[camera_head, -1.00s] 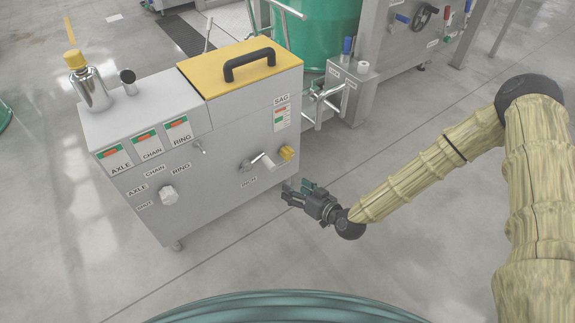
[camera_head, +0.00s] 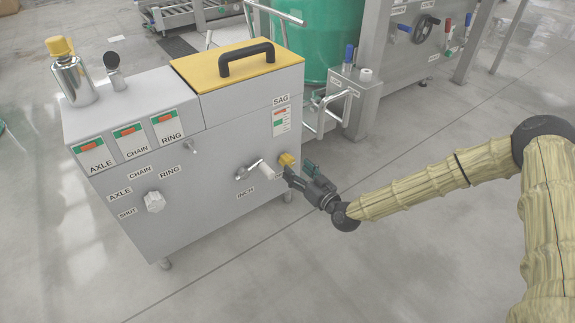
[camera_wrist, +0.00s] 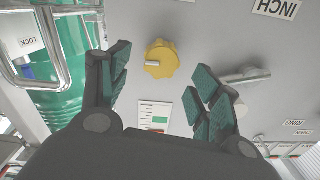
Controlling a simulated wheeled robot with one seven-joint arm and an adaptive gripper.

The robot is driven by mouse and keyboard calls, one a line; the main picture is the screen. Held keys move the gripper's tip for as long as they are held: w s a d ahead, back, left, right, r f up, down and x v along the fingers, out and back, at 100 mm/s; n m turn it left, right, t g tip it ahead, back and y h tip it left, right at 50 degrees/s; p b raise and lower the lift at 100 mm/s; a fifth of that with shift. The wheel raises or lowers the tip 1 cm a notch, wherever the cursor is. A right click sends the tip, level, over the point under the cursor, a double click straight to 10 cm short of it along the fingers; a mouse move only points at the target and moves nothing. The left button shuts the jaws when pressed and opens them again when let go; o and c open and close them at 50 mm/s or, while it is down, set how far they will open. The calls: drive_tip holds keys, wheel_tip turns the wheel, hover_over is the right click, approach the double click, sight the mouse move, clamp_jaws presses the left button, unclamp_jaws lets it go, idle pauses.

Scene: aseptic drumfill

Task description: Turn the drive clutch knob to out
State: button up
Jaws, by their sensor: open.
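A yellow lobed knob (camera_head: 287,160) sits on the front of the grey cabinet (camera_head: 215,165), near its right edge. No readable label marks it as the drive clutch. My gripper (camera_head: 286,173) is just in front of it, at its lower right in the head view. In the wrist view the yellow knob (camera_wrist: 165,52) shows between the two green-padded fingers, which are open. Its pale pointer bar (camera_wrist: 152,63) points left in that view. I cannot tell whether the fingers touch the knob; a gap shows on each side. No out marking is readable.
A crank handle (camera_head: 262,170) juts out left of the knob, close to one finger in the wrist view (camera_wrist: 243,76). A white selector knob (camera_head: 154,202) is farther left. A steel pipe frame (camera_head: 325,112) stands to the right. The floor in front is clear.

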sight(291, 164)
drive_tip(key=shift+b+x, duration=1.15)
drive_tip(key=shift+x, duration=1.95)
drive_tip(key=c, duration=1)
